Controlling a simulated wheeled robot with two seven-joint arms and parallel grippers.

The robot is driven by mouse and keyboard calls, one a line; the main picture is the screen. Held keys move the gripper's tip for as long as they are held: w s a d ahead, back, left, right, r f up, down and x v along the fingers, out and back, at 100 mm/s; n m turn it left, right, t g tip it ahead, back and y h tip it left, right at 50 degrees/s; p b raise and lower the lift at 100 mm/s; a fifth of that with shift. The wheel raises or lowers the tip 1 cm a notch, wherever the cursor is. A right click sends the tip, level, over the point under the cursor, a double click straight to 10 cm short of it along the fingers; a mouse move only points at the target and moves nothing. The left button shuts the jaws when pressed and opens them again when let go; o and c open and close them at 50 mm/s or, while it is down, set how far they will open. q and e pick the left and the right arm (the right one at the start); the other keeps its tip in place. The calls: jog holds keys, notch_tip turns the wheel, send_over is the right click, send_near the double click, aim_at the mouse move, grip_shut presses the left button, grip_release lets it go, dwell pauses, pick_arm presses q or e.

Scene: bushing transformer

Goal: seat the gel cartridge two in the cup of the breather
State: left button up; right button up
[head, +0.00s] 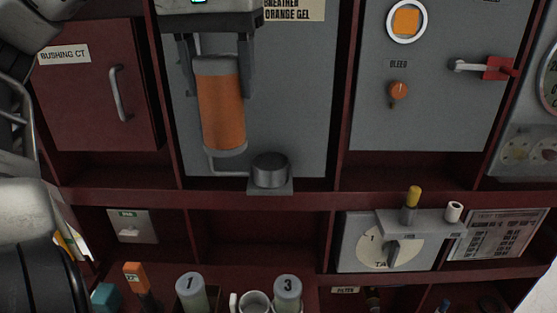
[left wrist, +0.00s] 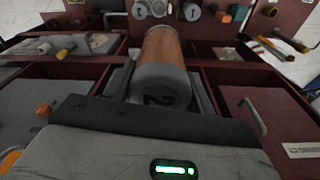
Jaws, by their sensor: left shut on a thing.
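The gel cartridge two (head: 221,108) is an orange cylinder with pale grey ends, held nearly upright in front of the grey breather panel. My left gripper (head: 217,78) is shut on it, one dark finger on each side near its upper end. In the left wrist view the cartridge (left wrist: 165,62) points away from me, with a "2" on its near grey end between the fingers (left wrist: 161,88). The breather cup (head: 270,169) is a dark round cup on a small bracket, right of and slightly below the cartridge's lower end. The cartridge appears apart from it. My right gripper is not in view.
A thin pipe (head: 214,167) runs below the cartridge toward the cup. Cartridges marked 1 (head: 191,294) and 3 (head: 288,292) stand in the lower bay. A red shelf edge (head: 225,199) lies below the cup. A bleed knob (head: 399,91) and red-handled lever (head: 496,68) are to the right.

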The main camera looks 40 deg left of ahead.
pick_arm(q)
jog(key=w+a+f, duration=0.1)
jog(key=w+f, duration=0.2)
jog(key=w, duration=0.1)
jog(key=w+a+f, duration=0.1)
jog(key=w+f, duration=0.2)
jog(key=w, duration=0.1)
jog(key=w+a+f, duration=0.1)
jog(key=w+f, duration=0.2)
jog(key=w, duration=0.2)
jog(key=shift+a+f, duration=0.1)
jog(key=shift+a, duration=0.25)
jog(key=shift+w+a+f, duration=0.1)
jog(key=shift+w+f, duration=0.05)
jog(key=shift+f, duration=1.5)
jog(key=shift+f, duration=0.1)
jog(key=o, duration=1.3)
jog(key=shift+c, duration=0.2)
